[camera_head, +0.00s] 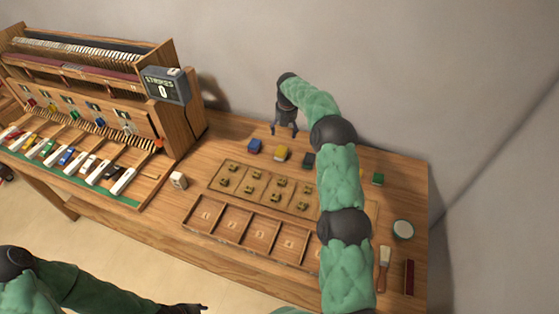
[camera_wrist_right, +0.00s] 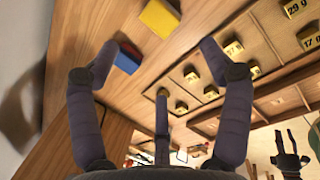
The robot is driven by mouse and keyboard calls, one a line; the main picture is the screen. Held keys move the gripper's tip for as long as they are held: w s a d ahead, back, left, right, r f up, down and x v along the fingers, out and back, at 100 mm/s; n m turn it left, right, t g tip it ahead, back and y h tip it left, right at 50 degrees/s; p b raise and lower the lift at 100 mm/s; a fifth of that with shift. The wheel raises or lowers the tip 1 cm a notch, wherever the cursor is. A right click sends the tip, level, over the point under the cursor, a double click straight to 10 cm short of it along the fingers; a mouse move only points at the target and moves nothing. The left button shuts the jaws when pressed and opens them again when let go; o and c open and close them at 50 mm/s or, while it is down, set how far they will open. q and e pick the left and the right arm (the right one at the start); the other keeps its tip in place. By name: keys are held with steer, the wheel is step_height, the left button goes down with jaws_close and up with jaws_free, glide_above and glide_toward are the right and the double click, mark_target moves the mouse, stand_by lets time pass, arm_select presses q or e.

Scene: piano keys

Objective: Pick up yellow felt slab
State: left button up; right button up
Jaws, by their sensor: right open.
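A yellow slab (camera_head: 281,153) lies on the wooden table beyond the compartment tray, between a blue block and a dark block. In the right wrist view the yellow slab (camera_wrist_right: 160,18) is at the top, past the fingertips. My right gripper (camera_head: 284,133) is open and empty, above the table just behind the yellow slab; its spread fingers also show in the wrist view (camera_wrist_right: 158,48). A second yellow piece (camera_head: 362,172) is mostly hidden by my right arm. My left gripper (camera_head: 185,308) is at the bottom edge, and its fingers look apart in the wrist view (camera_wrist_right: 287,140).
A blue block (camera_head: 254,146) and a dark block (camera_head: 308,160) flank the slab closely. A tray of small brass weights (camera_head: 228,166) and an empty divided tray (camera_head: 188,217) lie in front. A piano-key model (camera_head: 125,182) stands left; a brush (camera_head: 384,268) and round dish (camera_head: 403,230) lie right.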

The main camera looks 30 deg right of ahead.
steer(key=b, duration=0.3)
glide_toward(281, 151)
steer(key=f, duration=0.4)
steer(key=shift+w+d+b, duration=0.25)
steer(key=shift+d+b, duration=0.05)
steer(key=shift+d, duration=0.05)
steer(key=shift+w+f+b, duration=0.2)
steer(key=shift+f, duration=0.6)
steer(key=shift+w+f+b, duration=0.2)
steer(key=shift+f+b, duration=0.05)
steer(key=shift+f, duration=0.6)
steer(key=shift+w+f+b, duration=0.2)
steer(key=shift+f, duration=0.6)
arm_select(q)
step_height(281, 151, down, 6)
steer(key=shift+f, duration=0.15)
steer(key=shift+w, duration=0.1)
arm_select(e)
steer(key=c, duration=0.9)
